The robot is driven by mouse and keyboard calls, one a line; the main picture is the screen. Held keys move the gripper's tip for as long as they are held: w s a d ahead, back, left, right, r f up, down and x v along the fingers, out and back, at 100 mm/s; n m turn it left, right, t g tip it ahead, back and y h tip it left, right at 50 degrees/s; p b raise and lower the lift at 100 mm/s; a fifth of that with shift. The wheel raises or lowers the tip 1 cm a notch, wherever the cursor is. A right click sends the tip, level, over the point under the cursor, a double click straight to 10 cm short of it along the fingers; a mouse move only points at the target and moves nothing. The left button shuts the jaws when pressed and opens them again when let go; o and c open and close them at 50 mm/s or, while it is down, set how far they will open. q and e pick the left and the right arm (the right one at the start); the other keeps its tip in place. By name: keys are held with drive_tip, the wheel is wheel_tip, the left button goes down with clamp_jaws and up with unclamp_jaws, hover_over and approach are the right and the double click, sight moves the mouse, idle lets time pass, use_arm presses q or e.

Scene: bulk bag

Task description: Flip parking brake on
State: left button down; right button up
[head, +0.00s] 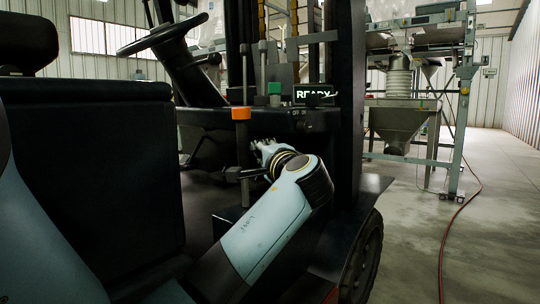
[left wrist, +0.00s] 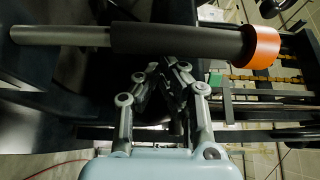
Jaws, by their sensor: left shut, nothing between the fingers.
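The parking brake is likely the upright black lever with an orange cap (head: 241,113), standing beside the dashboard in the head view. In the left wrist view the black lever (left wrist: 175,40) lies across the top of the picture, with its orange end (left wrist: 262,47) at the right. My left gripper (head: 255,145) is just right of the lever shaft, below the cap. In the left wrist view its fingers (left wrist: 165,88) are shut and empty, close to the lever; I cannot tell if they touch it. My right gripper is not in view.
A READY display (head: 313,94) sits on the dashboard, near a lever with a green knob (head: 274,88). The steering wheel (head: 148,38) is at upper left, and the black mast (head: 349,100) stands right of my arm. A hopper (head: 402,122) stands behind; the floor at right is mostly clear.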

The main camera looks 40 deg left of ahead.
sight(243, 153)
use_arm(q)
drive_tip(key=s+n, duration=0.1)
drive_tip(key=s+b, duration=0.1)
drive_tip(key=s+n+y+b, duration=0.1)
drive_tip(key=shift+s+d+f+n, duration=0.15)
drive_tip(key=shift+s+f+n, duration=0.15)
drive_tip(key=shift+s, duration=0.1)
drive_tip(key=shift+s+n+y, duration=0.3)
drive_tip(key=shift+s+y, duration=0.05)
drive_tip(key=shift+y, duration=0.05)
drive_tip(key=shift+s+r, duration=0.1)
drive_tip(key=shift+s, duration=0.2)
drive_tip(key=shift+s+d, duration=0.15)
drive_tip(key=shift+s, duration=0.3)
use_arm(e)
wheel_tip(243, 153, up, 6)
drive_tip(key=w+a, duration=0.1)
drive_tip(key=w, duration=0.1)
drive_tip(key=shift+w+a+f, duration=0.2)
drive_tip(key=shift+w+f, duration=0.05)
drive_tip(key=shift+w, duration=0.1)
